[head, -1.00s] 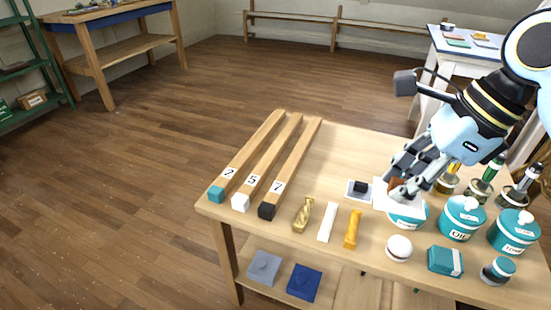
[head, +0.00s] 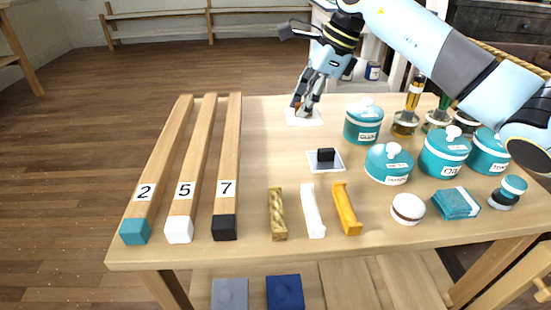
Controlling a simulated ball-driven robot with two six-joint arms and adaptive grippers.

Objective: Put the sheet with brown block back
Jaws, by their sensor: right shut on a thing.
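The white sheet (head: 314,120) with the brown block (head: 297,107) is at the back of the table, behind the sheet with the black block. My right gripper (head: 302,110) reaches down from above and is shut on the brown block, whose greater part the fingers hide. I cannot tell whether the sheet touches the table or hangs just above it. My left gripper is not in view.
A white sheet (head: 313,163) with a black block (head: 326,155) lies nearer the front. Teal lidded jars (head: 364,124) and bottles stand to the right. Three numbered wooden bars (head: 227,170) lie left. Bare tabletop (head: 265,140) lies between the bars and the sheets.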

